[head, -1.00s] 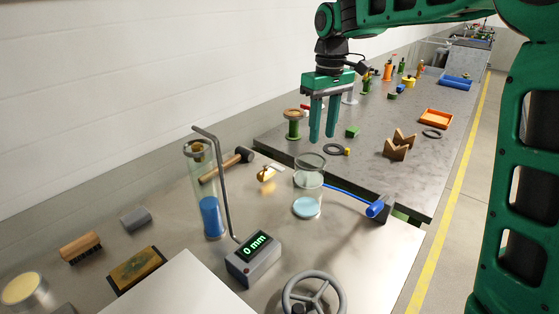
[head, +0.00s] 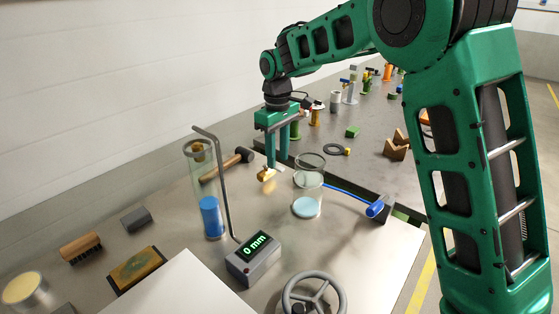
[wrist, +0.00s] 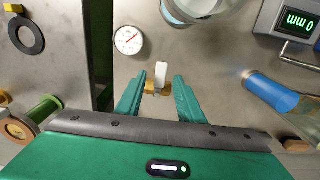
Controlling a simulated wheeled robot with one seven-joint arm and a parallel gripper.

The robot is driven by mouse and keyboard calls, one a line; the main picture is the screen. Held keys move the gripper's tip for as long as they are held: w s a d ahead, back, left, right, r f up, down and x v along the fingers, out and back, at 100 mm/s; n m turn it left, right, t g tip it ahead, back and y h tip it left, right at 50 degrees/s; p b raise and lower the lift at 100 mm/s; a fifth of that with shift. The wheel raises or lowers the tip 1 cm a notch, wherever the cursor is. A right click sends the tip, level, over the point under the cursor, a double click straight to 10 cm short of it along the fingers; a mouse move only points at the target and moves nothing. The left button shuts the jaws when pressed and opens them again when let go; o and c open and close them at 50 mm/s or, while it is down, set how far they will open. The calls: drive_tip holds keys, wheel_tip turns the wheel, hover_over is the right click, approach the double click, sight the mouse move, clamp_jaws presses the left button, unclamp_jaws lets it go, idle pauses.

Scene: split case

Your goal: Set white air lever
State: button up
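The white air lever (wrist: 161,74) stands on a small brass valve (wrist: 153,88) in the wrist view. In the head view the brass valve (head: 265,174) is on the metal bench, and the lever is largely hidden by my fingers. My gripper (wrist: 159,84) is open, with one finger on each side of the lever and a gap to each. In the head view my gripper (head: 277,160) points down just above the valve. I cannot tell whether a fingertip touches the valve.
A glass cylinder with a blue body (head: 211,215) and a bent rod stand left of the valve. A glass beaker (head: 309,190) stands close on the right. A display box (head: 254,259) reads 0 mm. A mallet (head: 226,165) lies behind, and a round gauge (wrist: 129,40) is near the lever.

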drive_tip(key=shift+f, duration=0.95)
